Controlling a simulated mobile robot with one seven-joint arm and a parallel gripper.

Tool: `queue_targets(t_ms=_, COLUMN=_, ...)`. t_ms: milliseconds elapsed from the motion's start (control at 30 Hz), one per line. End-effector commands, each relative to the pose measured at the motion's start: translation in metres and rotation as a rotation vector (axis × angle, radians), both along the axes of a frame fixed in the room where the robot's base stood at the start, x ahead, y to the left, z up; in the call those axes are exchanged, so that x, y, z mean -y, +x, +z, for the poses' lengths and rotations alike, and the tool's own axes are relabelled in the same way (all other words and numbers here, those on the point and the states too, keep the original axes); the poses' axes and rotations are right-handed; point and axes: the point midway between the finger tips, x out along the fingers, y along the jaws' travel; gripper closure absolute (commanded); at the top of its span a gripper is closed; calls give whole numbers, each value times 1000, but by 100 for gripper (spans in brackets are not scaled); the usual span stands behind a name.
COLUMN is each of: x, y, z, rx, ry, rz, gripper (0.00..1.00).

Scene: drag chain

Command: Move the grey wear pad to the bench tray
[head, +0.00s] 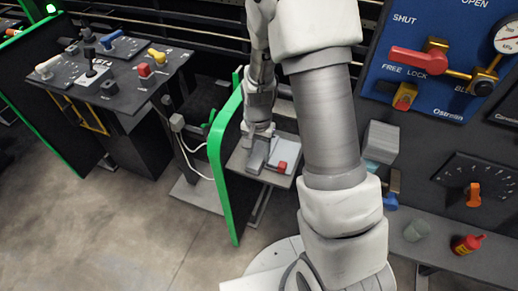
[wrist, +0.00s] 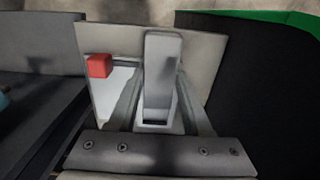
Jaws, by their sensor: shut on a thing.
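The grey wear pad, seen as a grey block (wrist: 162,70), is upright between the two fingers of my gripper (wrist: 158,100) in the wrist view. My gripper is shut on it. In the head view my gripper (head: 262,137) points down over a small shelf (head: 243,165) behind the green panel, with the grey block (head: 257,155) at its tips. The shelf also shows in the wrist view (wrist: 203,48). A pale plate lies on it beside the block. I cannot tell whether the block touches the surface, nor which surface is the bench tray.
A red block (head: 282,166) sits beside the grey block. The green-edged panel (head: 225,160) stands close at the left.

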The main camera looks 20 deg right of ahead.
Motion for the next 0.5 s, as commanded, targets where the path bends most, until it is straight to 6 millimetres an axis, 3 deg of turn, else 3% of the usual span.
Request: queue_targets(t_ms=500, x=-10, y=-12, z=1, rx=1, ry=0, rz=1, gripper=100)
